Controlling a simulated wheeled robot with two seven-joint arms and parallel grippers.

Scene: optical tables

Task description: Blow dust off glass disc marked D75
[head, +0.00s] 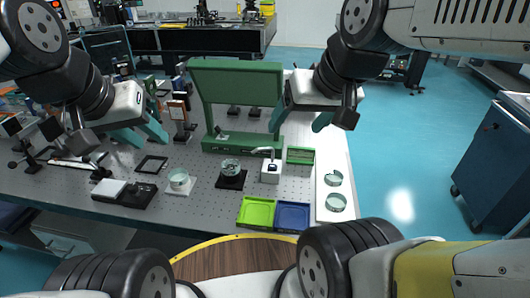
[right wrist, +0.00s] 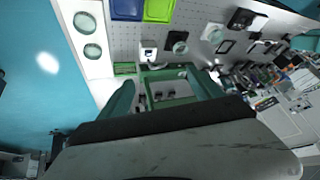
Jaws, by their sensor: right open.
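Two clear glass discs, the upper (head: 333,178) and the lower (head: 336,202), lie on a white strip at the table's right edge. They also show in the right wrist view (right wrist: 84,22). Another glass disc (head: 231,166) sits on a black pad, and one more (head: 179,178) on a white pad. No D75 mark is legible on any disc. A white block with a bent grey nozzle (head: 270,168) stands between the black pad and the strip. My left gripper (head: 143,138) is open above the table's left part. My right gripper (head: 300,122) is open and empty beside the green frame.
A tall green frame (head: 238,143) stands behind the discs. A lime tray (head: 256,213), a blue tray (head: 292,216) and a small green box (head: 300,155) are nearby. Optical mounts crowd the left and back. Bare perforated tabletop lies around the pads.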

